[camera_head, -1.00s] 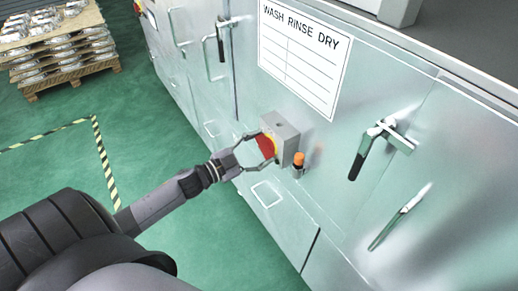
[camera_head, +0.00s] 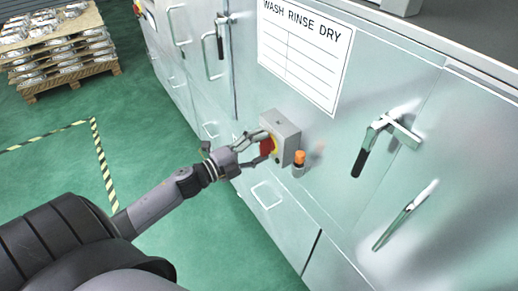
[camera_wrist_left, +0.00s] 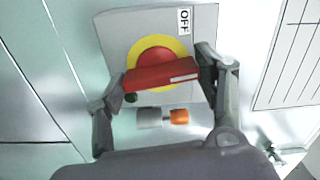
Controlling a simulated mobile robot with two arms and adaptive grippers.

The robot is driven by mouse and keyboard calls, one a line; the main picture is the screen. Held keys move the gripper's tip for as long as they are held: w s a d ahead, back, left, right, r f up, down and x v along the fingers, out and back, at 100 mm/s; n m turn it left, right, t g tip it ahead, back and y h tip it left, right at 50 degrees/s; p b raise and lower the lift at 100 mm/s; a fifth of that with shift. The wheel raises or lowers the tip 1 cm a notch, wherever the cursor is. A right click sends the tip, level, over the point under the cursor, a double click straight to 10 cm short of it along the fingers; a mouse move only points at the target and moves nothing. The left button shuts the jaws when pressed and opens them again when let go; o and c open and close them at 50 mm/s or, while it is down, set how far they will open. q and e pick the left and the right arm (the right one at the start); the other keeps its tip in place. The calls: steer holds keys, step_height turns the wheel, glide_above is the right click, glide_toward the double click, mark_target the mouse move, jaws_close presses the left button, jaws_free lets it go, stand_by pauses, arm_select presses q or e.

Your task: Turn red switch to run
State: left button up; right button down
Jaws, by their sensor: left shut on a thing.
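The red switch (camera_head: 266,147) is a red bar handle on a yellow disc, on the face of a grey box (camera_head: 287,128) fixed to the metal cabinet. It also shows in the left wrist view (camera_wrist_left: 160,74), where the bar lies nearly crosswise, its right end a little higher. My left gripper (camera_head: 264,146) is shut on the red handle, one finger at each end of the bar. My right gripper is not in view.
An orange-capped part (camera_head: 299,160) sticks out just beside the switch box. The cabinet (camera_head: 345,210) carries latch handles (camera_head: 372,143) and a WASH RINSE DRY sign (camera_head: 303,55). A loaded pallet (camera_head: 70,80) stands on the green floor at the far left.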

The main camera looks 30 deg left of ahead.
arm_select(q)
steer(key=shift+f+m, duration=0.1)
steer(key=shift+m, duration=0.5)
steer(key=o, duration=1.2)
steer(key=shift+c, duration=0.2)
steer(key=v, duration=1.2)
steer(key=shift+d, duration=0.1)
